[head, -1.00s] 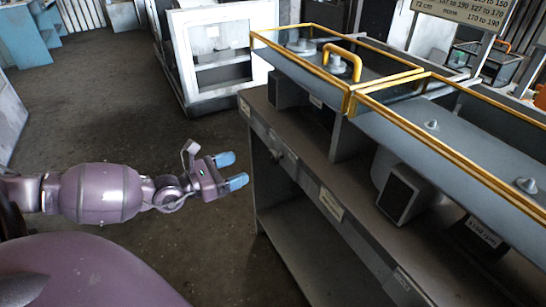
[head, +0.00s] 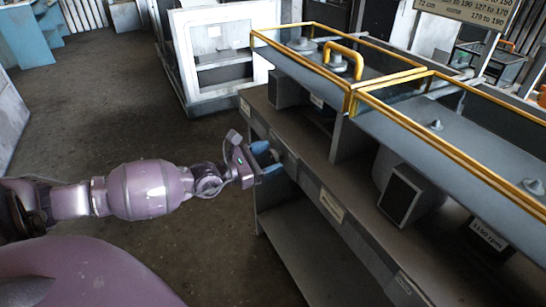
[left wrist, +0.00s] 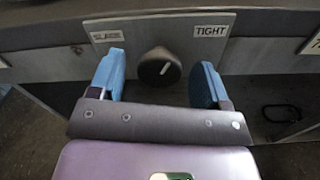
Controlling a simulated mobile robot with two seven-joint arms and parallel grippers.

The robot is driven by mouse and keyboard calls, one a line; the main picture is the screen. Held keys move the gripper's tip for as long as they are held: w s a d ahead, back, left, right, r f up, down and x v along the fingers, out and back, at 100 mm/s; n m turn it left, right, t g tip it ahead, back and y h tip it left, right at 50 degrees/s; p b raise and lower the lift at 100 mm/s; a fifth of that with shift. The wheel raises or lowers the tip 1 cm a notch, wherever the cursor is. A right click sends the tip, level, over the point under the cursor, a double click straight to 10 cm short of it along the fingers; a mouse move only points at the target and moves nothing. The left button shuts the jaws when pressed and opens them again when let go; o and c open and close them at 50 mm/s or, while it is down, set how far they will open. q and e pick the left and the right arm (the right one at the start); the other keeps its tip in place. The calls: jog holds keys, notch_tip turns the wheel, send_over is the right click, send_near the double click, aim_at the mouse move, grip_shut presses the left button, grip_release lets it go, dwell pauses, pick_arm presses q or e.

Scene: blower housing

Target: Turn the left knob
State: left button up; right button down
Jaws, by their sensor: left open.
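The left knob (left wrist: 160,68) is a round black knob with a white pointer line, on a grey panel between the labels "SLACK" (left wrist: 106,36) and "TIGHT" (left wrist: 211,31). The pointer tilts a little toward "TIGHT". In the head view the knob (head: 278,155) is mostly hidden by my fingers. My left gripper (head: 268,158) is at the panel, its blue fingertips pointing at it. In the left wrist view the fingers of this gripper (left wrist: 158,80) are open, one on each side of the knob, with gaps on both sides. My right gripper is not in view.
The grey bench (head: 318,178) carries a long housing with a yellow-edged frame (head: 400,78) and a yellow handle (head: 344,58). A white cabinet (head: 222,65) stands behind. The floor (head: 110,105) at left is open. An open shelf (head: 300,230) lies under the panel.

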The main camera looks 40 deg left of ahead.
pick_arm(q)
jog(key=shift+w+d, duration=0.25)
jog(key=shift+w, duration=0.4)
jog(key=c, duration=0.9)
jog(key=shift+f+n+b, duration=0.2)
jog(key=shift+n+b, duration=0.2)
jog(key=shift+n, duration=0.2)
jog(key=shift+f+n+b, duration=0.1)
jog(key=shift+n+b, duration=0.4)
jog(key=shift+n, duration=0.3)
jog(key=shift+a+n+b, duration=0.1)
jog(key=shift+n+b, duration=0.65)
jog(key=shift+n, duration=0.25)
jog(key=shift+r+n, duration=0.25)
jog(key=shift+n, duration=0.05)
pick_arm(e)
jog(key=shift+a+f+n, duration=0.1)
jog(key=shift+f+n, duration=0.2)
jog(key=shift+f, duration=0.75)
